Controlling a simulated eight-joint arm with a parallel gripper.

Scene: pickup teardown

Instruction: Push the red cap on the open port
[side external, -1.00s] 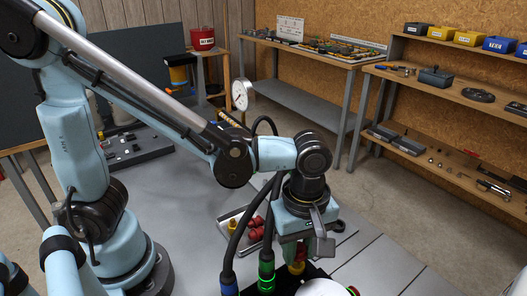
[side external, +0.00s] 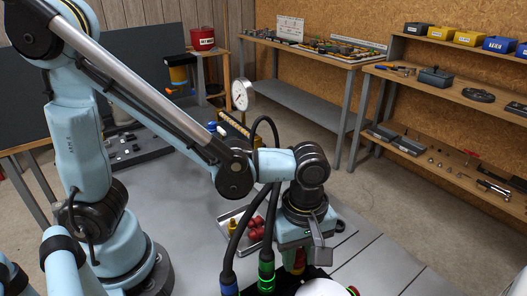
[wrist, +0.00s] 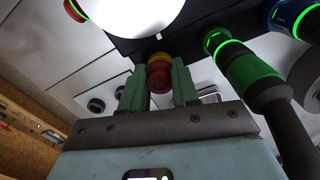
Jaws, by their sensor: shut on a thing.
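My gripper (wrist: 159,84) is shut on a red cap (wrist: 159,80), with one green finger on each side of it. In the side view the cap (side external: 299,261) shows below my gripper, above a black block (side external: 285,282). In the wrist view a yellow ring (wrist: 158,58) lies at the cap's far end, against the dark block. The cap looks in line with the ring and touching or very close to it. The open port itself is hidden behind the cap, so I cannot tell how far the cap is seated.
A hose with a green-lit connector (side external: 266,273) and one with a blue end (side external: 229,286) stand close to the left of my gripper. A white dome (side external: 322,288) is in front.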

